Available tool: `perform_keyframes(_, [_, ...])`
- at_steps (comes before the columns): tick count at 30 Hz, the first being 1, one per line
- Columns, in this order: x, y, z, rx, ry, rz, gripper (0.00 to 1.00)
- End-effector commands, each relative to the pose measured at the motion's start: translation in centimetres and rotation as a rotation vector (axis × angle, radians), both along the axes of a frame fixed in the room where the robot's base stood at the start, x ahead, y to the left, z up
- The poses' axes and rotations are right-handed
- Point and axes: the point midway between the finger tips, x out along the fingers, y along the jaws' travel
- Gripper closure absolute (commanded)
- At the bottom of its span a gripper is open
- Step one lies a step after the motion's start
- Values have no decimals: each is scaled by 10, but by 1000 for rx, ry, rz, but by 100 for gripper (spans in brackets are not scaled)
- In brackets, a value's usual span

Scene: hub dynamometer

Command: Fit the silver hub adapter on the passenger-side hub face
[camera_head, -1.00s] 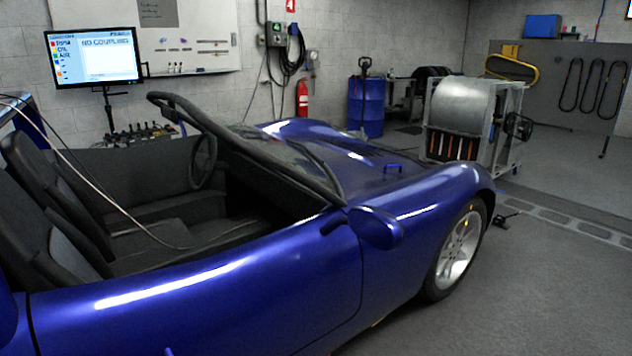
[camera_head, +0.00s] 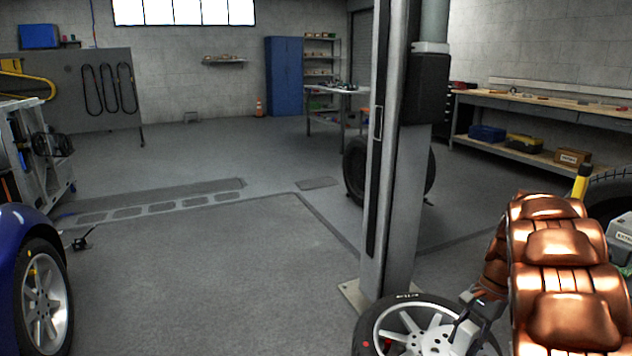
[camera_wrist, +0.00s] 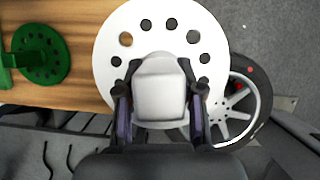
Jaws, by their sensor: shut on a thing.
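The silver hub adapter (camera_wrist: 113,53) is a pale round disc with a ring of holes in the wrist view. My gripper (camera_wrist: 160,85) is shut on its raised light-grey centre block, one dark finger on each side. In the head view my gripper (camera_head: 468,312) is low at the right, in front of a wheel on the floor; I cannot clearly tell the adapter from the wheel there. The blue car (camera_head: 12,235) shows only its front corner at the left edge, with a wheel fitted (camera_head: 45,300). I cannot see a bare passenger-side hub face.
A green holed disc (camera_wrist: 42,62) is on a wooden top (camera_wrist: 78,22) beside the adapter. A loose wheel (camera_head: 368,335) lies by the grey post (camera_head: 392,190). A tyre (camera_head: 357,170) stands behind the post. Floor between car and post is open.

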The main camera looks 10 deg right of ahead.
Motion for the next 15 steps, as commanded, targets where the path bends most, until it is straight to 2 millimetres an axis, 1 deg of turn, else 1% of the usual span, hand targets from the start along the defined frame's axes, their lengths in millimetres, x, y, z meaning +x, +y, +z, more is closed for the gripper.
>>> perform_keyframes(1, [15, 12, 2, 2, -3, 24, 100])
perform_keyframes(3, [32, 27, 6, 2, -5, 46, 100])
perform_keyframes(9, [75, 74, 20, 3, -5, 108, 100])
perform_keyframes(11, [85, 89, 23, 3, -3, 125, 100])
perform_keyframes(15, [108, 125, 32, 3, 2, 165, 100])
